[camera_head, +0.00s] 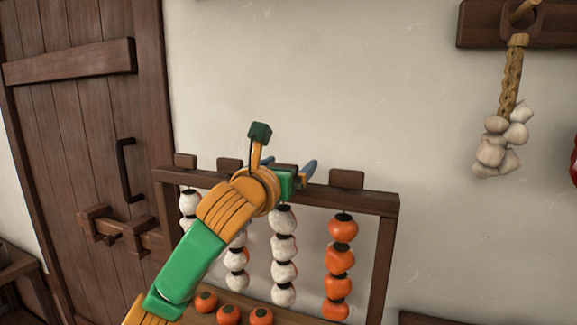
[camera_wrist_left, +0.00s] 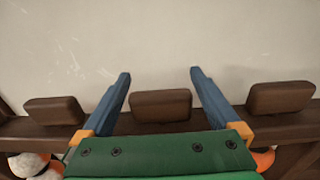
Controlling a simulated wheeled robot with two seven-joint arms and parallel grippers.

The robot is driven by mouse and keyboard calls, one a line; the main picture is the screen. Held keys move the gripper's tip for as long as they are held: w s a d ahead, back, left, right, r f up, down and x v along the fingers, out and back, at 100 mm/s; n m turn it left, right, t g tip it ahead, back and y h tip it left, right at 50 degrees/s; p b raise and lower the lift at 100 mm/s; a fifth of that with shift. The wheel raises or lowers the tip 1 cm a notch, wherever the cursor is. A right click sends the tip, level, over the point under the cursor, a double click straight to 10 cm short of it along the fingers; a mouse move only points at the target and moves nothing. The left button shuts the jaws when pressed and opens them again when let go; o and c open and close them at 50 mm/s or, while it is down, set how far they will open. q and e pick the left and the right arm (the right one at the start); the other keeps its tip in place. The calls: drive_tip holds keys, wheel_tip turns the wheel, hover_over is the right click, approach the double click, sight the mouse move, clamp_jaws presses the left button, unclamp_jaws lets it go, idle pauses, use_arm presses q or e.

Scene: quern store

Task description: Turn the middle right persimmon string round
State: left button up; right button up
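The middle right persimmon string (camera_head: 284,248) hangs from the rack's top bar, with pale, white-coated fruits facing me. Its top wooden block (camera_wrist_left: 160,105) shows in the left wrist view; in the head view my gripper mostly covers it. My left gripper (camera_head: 291,165) is at the bar above this string. Its two blue fingers (camera_wrist_left: 160,88) are open, one on either side of the block, with gaps showing on both sides. My right gripper is in neither view.
The right string (camera_head: 340,262) shows orange fruits; the middle left string (camera_head: 237,262) and far left string (camera_head: 189,204) show white ones. Loose orange persimmons (camera_head: 229,314) lie below the rack (camera_head: 385,260). Garlic (camera_head: 492,150) hangs at upper right; a wooden door (camera_head: 80,110) stands left.

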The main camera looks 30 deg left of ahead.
use_arm(q)
drive_tip(key=b+v, duration=0.3)
drive_tip(key=v, duration=0.4)
idle(0.3)
drive_tip(key=shift+f, duration=0.1)
